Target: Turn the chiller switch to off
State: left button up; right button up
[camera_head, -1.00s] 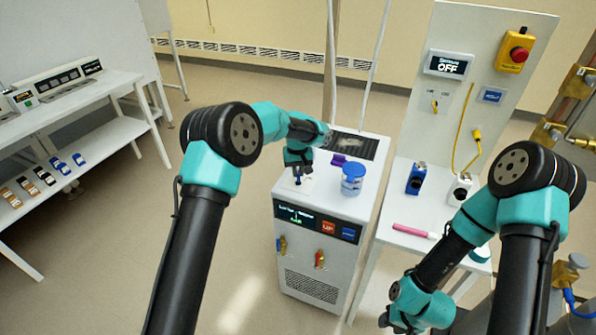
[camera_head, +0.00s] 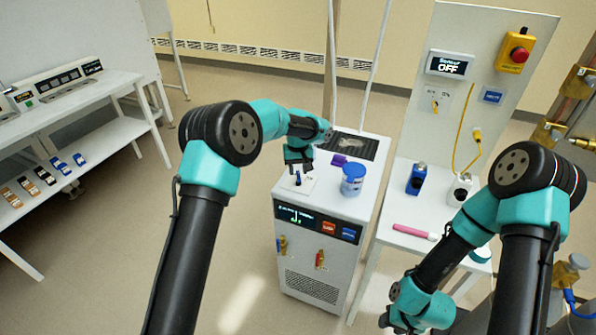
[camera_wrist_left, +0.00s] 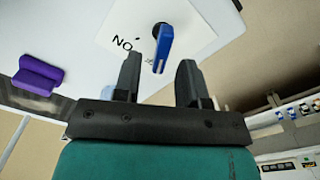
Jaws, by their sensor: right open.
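The chiller (camera_head: 318,258) is a white cabinet with a display and buttons on its front. The switch is a blue lever (camera_wrist_left: 165,44) on a black pivot, on a white label plate (camera_wrist_left: 197,24) on the chiller's top. The letters "NO" show beside it, as "ON" upside down. The lever points towards my gripper in the left wrist view. My left gripper (camera_wrist_left: 159,76) is open and empty, with the lever's end in view between its fingertips; whether they touch cannot be told. In the head view, my left gripper (camera_head: 298,167) is over the plate. My right gripper (camera_head: 398,324) is open, low at the bottom edge.
A blue-lidded jar (camera_head: 352,182) and a purple piece (camera_head: 339,160) stand on the chiller's top; the purple piece also shows in the left wrist view (camera_wrist_left: 38,76). A side table to the right holds a blue bottle (camera_head: 417,179) and a pink cylinder (camera_head: 414,231).

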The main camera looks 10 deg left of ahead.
aim_at(298, 172)
pick_arm(q)
notch_tip(298, 172, up, 16)
jog(key=shift+r, duration=0.2)
dwell(0.8)
